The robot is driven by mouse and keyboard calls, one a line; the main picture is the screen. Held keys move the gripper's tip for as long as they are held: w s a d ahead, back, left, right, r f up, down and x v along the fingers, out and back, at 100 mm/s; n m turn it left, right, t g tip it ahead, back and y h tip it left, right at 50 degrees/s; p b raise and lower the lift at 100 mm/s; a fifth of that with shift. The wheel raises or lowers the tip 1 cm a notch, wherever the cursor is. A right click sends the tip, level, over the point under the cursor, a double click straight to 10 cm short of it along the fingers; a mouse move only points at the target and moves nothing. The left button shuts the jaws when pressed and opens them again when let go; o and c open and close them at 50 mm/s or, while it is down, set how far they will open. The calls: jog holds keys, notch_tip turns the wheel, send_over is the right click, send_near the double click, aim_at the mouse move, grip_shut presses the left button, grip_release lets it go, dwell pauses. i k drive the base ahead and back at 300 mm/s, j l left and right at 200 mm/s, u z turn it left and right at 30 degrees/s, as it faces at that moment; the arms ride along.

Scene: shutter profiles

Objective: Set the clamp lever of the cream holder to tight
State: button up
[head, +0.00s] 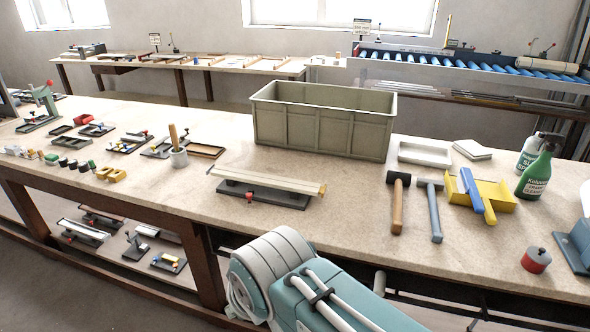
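A long cream profile (266,179) lies in a low fixture with a dark base plate (285,199), near the front edge of the bench at the middle of the head view. A small red knob (249,196) shows at the fixture's front side; it may be the clamp lever, but its setting is too small to tell. I cannot tell for certain that this is the cream holder, since several small fixtures also stand at the left. My own arm shows in the foreground, but my gripper is out of view.
A large olive crate (322,125) stands behind the cream profile. A wooden-handled mallet (398,202), a blue-handled hammer (432,209), a yellow tray (489,194) and a green spray bottle (538,168) are to the right. Bench surface around the fixture is mostly free.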

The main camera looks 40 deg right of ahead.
aim_at(251, 191)
jog(key=i+j+z, duration=0.15)
jog(key=i+z, duration=0.15)
jog(key=z, duration=0.15)
jog(key=i+j+z, duration=0.25)
jog(key=z, duration=0.2)
jog(key=i+j+z, duration=0.2)
jog(key=z, duration=0.3)
jog(key=j, duration=0.1)
